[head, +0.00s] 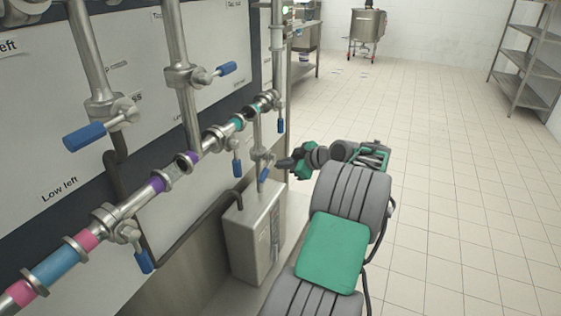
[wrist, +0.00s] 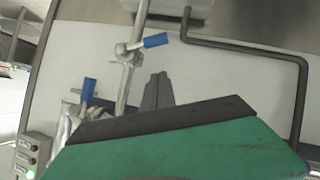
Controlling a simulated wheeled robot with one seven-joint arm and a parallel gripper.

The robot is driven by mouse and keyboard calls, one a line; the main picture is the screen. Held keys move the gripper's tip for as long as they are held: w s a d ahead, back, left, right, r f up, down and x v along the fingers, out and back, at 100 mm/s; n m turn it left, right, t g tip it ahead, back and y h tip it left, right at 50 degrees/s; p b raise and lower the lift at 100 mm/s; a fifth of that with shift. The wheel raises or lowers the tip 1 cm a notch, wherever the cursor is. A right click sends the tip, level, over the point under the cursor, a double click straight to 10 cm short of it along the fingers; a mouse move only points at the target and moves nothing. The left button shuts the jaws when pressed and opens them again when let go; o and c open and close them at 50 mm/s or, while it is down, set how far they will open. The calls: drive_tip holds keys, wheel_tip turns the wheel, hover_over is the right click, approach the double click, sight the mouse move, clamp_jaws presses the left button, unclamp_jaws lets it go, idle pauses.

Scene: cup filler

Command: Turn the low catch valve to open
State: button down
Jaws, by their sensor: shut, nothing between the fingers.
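My gripper (head: 284,162) is shut and empty, at the end of my arm right of the pipework. In the wrist view its fingers (wrist: 157,90) stand together with nothing between them. A valve with a blue handle (head: 264,174) sits on the short upright pipe above the grey box, just left of my fingertips. It seems to be the low catch valve, but no label on it is readable. In the wrist view, a blue handle (wrist: 155,40) sticks out sideways from its pipe, a little beyond my fingertips and apart from them.
Other blue-handled valves line the pipes, including one at upper left (head: 85,136) and one on the sloping pipe (head: 237,167). The grey box (head: 255,235) stands below. A second blue handle (wrist: 89,90) is left of my fingers. The tiled floor (head: 460,190) at right is clear.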

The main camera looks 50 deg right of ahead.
hover_over(268, 172)
drive_tip(key=s+a, duration=0.3)
drive_tip(key=a, duration=0.1)
wheel_tip(268, 172, down, 4)
drive_tip(key=shift+w+d+f, duration=0.15)
drive_tip(key=shift+d+f, duration=0.25)
drive_tip(key=shift+f, duration=0.25)
drive_tip(key=shift+w+d+f, duration=0.1)
drive_tip(key=shift+d+f, duration=0.3)
drive_tip(key=shift+f, duration=0.2)
drive_tip(key=shift+w+d+f, duration=0.1)
drive_tip(key=shift+w+f, duration=0.05)
drive_tip(key=shift+f, duration=0.2)
drive_tip(key=shift+d+f+b, duration=0.1)
drive_tip(key=shift+f+b, duration=0.05)
drive_tip(key=shift+b, duration=0.4)
